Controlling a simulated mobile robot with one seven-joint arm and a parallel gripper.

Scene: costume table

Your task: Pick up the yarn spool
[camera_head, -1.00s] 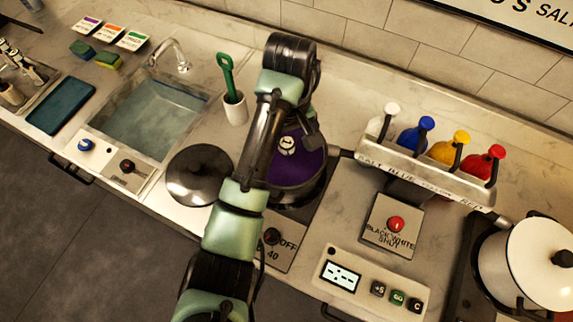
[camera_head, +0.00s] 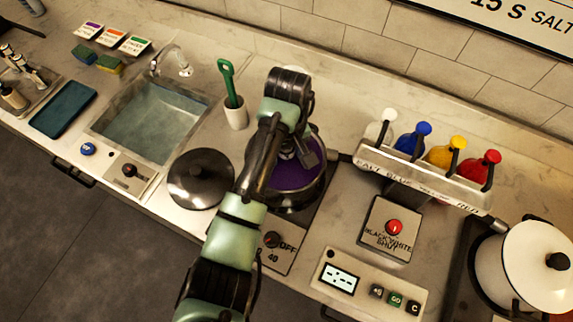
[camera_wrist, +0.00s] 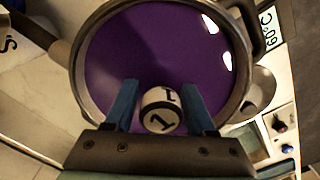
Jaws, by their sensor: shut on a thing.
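The yarn spool (camera_wrist: 160,113) is a small pale cylinder with dark bands and a "1" on it. In the wrist view it sits between the two blue fingers of my gripper (camera_wrist: 159,90), which is shut on it. Behind it is the pot (camera_wrist: 238,95) of purple liquid (camera_wrist: 140,45). In the head view my gripper (camera_head: 308,155) is over this purple pot (camera_head: 297,203), and my arm hides the spool and part of the pot. How high the spool is above the liquid is hard to tell.
A black lid (camera_head: 201,178) lies left of the pot. A white cup (camera_head: 236,113) with a green tool stands behind it. A rack of coloured bottles (camera_head: 420,175) and a white pot (camera_head: 525,265) are to the right. The sink (camera_head: 150,120) is at the left.

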